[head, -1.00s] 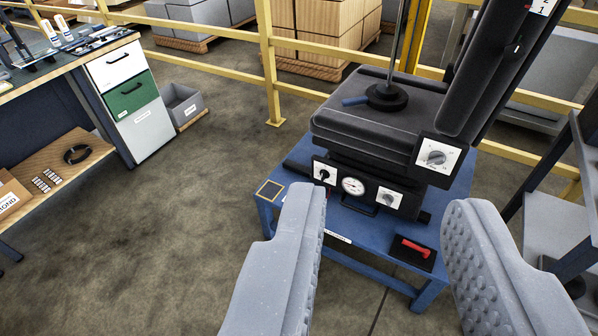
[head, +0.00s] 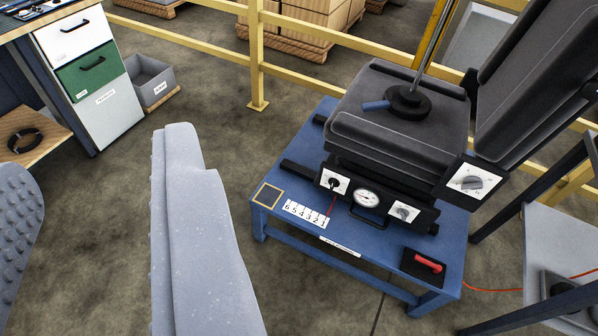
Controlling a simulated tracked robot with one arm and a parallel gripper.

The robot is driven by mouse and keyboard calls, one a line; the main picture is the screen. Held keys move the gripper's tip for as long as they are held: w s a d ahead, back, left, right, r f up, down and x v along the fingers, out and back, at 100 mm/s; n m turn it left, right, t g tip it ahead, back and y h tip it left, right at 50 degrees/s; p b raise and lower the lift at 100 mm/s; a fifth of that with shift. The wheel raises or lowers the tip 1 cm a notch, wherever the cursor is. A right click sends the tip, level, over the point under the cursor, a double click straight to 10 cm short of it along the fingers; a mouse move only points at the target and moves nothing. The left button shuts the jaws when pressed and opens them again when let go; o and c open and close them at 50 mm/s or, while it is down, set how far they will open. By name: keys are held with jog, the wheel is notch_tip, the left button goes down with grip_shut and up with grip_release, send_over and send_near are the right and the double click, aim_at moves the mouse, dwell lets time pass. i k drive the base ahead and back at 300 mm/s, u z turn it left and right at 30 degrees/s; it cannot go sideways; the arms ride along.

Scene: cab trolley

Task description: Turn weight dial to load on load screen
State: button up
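A black driver's seat (head: 400,115) stands on a blue trolley (head: 290,240) right of centre. Its front panel carries a left dial with a black pointer (head: 334,183), a round gauge (head: 367,198) and a grey knob on a white plate (head: 404,212). A larger grey knob on a white plate (head: 472,182) is at the seat's right side. Their markings are too small to read, so I cannot tell which is the weight dial. My gripper (head: 95,155) is open and empty at the left, its fingers well apart and clear of the seat. I cannot identify a load screen.
A strip numbered 6 to 1 (head: 306,217) lies by the left dial. A black pad with a red handle (head: 425,264) is at the trolley's front right. A yellow rail (head: 256,55) runs behind. A drawer cabinet (head: 95,75) is left. A grey rack (head: 560,250) stands right.

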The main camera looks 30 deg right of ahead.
aim_at(334, 182)
jog(key=z, duration=0.25)
jog(key=i, duration=0.95)
jog(key=z, duration=0.75)
